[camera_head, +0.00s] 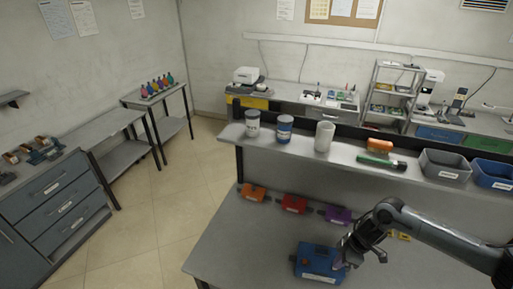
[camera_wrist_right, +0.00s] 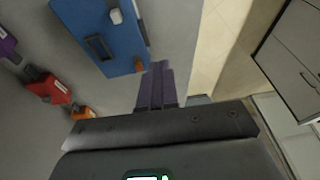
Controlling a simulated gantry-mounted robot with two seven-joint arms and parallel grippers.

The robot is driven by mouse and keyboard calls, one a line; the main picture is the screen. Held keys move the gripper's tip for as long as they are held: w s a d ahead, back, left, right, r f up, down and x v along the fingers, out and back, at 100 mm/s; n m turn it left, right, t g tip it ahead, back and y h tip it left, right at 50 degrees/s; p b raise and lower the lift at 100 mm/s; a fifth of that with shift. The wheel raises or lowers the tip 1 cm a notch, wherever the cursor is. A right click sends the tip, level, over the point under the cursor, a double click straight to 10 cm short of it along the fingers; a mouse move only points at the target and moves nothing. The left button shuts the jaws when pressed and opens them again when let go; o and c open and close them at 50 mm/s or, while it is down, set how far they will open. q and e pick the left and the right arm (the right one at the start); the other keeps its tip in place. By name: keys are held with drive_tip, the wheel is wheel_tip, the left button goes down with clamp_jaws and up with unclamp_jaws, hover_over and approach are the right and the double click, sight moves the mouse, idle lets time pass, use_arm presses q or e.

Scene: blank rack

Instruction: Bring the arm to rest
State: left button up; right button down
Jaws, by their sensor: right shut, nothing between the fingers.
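My right arm (camera_head: 440,236) comes in from the right over the lower worktop (camera_head: 225,245). My right gripper (camera_head: 346,262) is at the right side of a blue box (camera_head: 316,264), low over the worktop. In the right wrist view the fingers of my right gripper (camera_wrist_right: 155,85) are together with nothing between them. The blue box (camera_wrist_right: 100,35) lies beyond the fingertips there; I cannot tell whether they touch it. My left gripper is not in view.
Orange (camera_head: 252,192), red (camera_head: 293,203) and purple (camera_head: 338,215) blocks stand along the back of the worktop. The raised shelf (camera_head: 305,158) behind holds cups, a grey bin (camera_head: 445,170) and a blue bin (camera_head: 492,174). The worktop's left part is clear.

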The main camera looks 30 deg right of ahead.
drive_tip(key=s+a+f+y, duration=0.2)
drive_tip(key=s+a+f, duration=0.25)
drive_tip(key=a, duration=0.25)
drive_tip(key=s+a+f+m+t+y+p, duration=0.1)
drive_tip(key=s+a+m+t+y+p, duration=0.15)
drive_tip(key=a, duration=2.15)
drive_tip(key=w+a+r+m+t+h, duration=0.3)
drive_tip(key=a+r, duration=0.1)
drive_tip(key=r, duration=0.4)
drive_tip(key=s+d+r+g+h, duration=0.4)
drive_tip(key=s+d, duration=0.1)
drive_tip(key=d, duration=0.2)
drive_tip(key=shift+s+d+m, duration=0.2)
drive_tip(key=shift+d+m, duration=0.15)
